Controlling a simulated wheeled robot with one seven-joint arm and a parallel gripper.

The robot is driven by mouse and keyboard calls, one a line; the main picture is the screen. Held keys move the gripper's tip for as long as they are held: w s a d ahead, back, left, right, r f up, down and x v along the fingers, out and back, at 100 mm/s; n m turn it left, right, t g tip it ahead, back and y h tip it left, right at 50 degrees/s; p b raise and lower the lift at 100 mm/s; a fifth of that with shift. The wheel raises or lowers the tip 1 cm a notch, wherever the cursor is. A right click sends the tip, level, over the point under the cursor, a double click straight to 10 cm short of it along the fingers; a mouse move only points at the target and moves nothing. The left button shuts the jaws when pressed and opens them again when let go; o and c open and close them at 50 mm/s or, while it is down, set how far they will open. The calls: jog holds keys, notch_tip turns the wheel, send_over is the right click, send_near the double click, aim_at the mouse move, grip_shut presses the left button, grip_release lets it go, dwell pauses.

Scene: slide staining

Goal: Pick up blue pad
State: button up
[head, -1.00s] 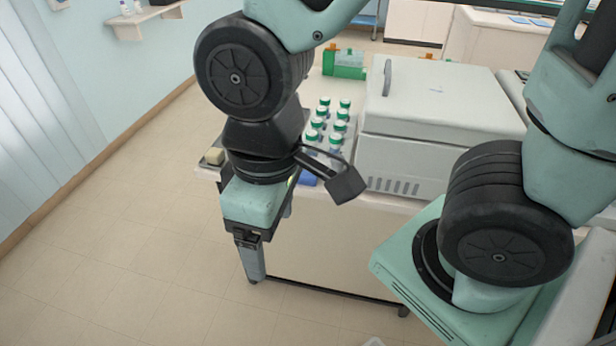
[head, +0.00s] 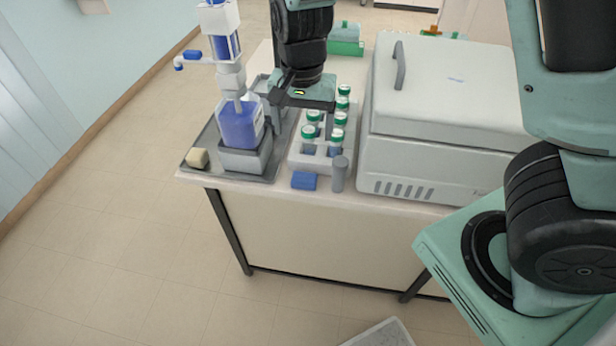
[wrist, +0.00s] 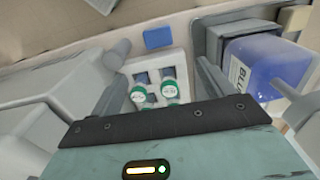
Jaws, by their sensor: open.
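The blue pad (head: 304,181) is a small flat blue block near the front edge of the table, in front of the white tube rack. It also shows in the wrist view (wrist: 157,38), at the top middle beside the rack, with nothing on it. My gripper (head: 304,100) is open, above and behind the pad, over the rack with its green-capped tubes.
The white tube rack (head: 294,158) holds several green-capped tubes. A grey cylinder (head: 339,175) stands just right of the pad. A blue bottle (head: 240,127) with a pump and a cream block (head: 197,158) are on the left tray. A large white machine (head: 440,110) stands at right.

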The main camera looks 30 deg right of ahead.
send_over(304, 177)
jog(key=f, duration=0.8)
jog(key=shift+w+d+f, duration=0.1)
jog(key=shift+w+f, duration=0.1)
jog(key=shift+w, duration=0.05)
jog(key=shift+s+f, duration=0.15)
jog(key=shift+f, duration=1.2)
jog(key=shift+s+f, duration=0.15)
jog(key=shift+f, duration=1.15)
jog(key=c, duration=1.1)
jog(key=shift+r, duration=0.1)
